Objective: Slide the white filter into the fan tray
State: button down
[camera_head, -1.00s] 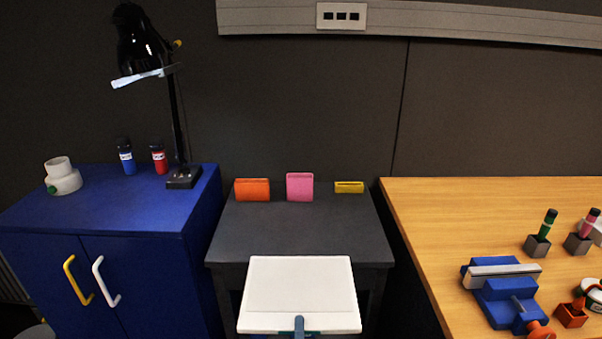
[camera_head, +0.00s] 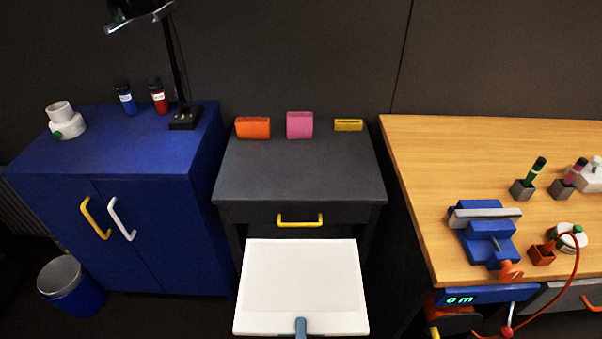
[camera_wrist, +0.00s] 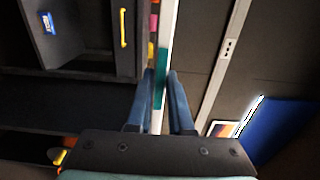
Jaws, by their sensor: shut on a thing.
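The white filter (camera_head: 302,285) is a flat white panel at the bottom middle of the head view, in front of the dark desk. My gripper (camera_head: 300,327) is shut on its near edge. In the wrist view the filter (camera_wrist: 168,45) shows edge-on as a thin white strip with a teal part. The two blue fingers of my gripper (camera_wrist: 162,85) close on it from both sides. I cannot pick out the fan tray for certain; the filter hides part of the space below the desk.
The dark desk (camera_head: 300,172) has a yellow drawer handle (camera_head: 299,220) and orange, pink and yellow holders at its back. A blue cabinet (camera_head: 120,150) stands left. A wooden bench (camera_head: 420,160) with a blue vise (camera_head: 487,232) stands right. A blue bin (camera_head: 72,290) is at lower left.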

jog(key=r+p, duration=0.2)
jog(key=p, duration=0.1)
jog(key=s+r+p, duration=0.1)
jog(key=p, duration=0.2)
jog(key=shift+s+r, duration=0.1)
jog(key=shift+r, duration=0.3)
jog(key=shift+a, duration=0.1)
